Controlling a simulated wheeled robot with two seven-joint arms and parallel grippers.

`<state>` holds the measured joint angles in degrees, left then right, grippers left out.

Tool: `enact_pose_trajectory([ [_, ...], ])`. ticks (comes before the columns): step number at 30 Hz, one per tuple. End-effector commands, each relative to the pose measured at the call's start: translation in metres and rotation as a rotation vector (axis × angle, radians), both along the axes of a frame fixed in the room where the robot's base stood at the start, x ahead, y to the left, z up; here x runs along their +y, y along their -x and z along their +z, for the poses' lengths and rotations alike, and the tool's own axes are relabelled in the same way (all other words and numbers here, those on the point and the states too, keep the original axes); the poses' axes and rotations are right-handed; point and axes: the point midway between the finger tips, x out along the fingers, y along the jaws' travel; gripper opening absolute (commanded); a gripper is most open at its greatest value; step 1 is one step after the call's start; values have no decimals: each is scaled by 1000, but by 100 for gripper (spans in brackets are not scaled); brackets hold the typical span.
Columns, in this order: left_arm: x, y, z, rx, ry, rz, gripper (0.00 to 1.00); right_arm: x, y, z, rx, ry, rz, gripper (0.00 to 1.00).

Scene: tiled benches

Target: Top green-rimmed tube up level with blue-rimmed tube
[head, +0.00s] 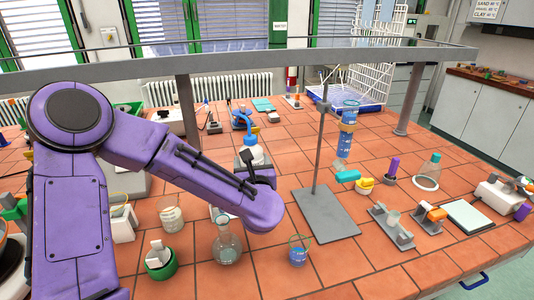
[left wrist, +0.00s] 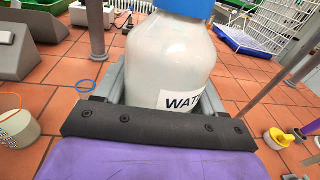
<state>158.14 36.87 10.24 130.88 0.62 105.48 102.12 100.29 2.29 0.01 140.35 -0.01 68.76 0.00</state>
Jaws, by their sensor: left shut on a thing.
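My left gripper (left wrist: 163,88) is shut on the white water bottle (left wrist: 165,55), with a grey finger on either side of it. The bottle also shows in the head view (head: 258,157), upright with a blue cap, partly hidden by my purple arm. A blue-rimmed tube (head: 346,143) holding blue liquid is clamped upright on the stand, right of the bottle. A small clear vessel with a greenish-blue rim (head: 299,252) stands on the bench in front of the stand, with some blue liquid low in it. My right gripper is in neither view.
The grey stand base (head: 325,214) and its rod rise right of my arm. A flask (head: 228,246) and a beaker (head: 171,215) stand near the arm. A teal piece (head: 347,177) sits below the clamped tube. A grey rail (head: 240,65) crosses behind. Bare tiles lie front right.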

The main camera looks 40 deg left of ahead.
Motion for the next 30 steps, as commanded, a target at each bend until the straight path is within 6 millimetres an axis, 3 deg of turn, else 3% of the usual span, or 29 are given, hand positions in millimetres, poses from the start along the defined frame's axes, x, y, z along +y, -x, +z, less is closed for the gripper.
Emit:
enact_pose_trajectory([
  [14, -3, -4, -6, 3, 4, 4, 64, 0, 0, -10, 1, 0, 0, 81],
  [30, -25, 4, -82, 92, 266, 7, 64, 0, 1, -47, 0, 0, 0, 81],
])
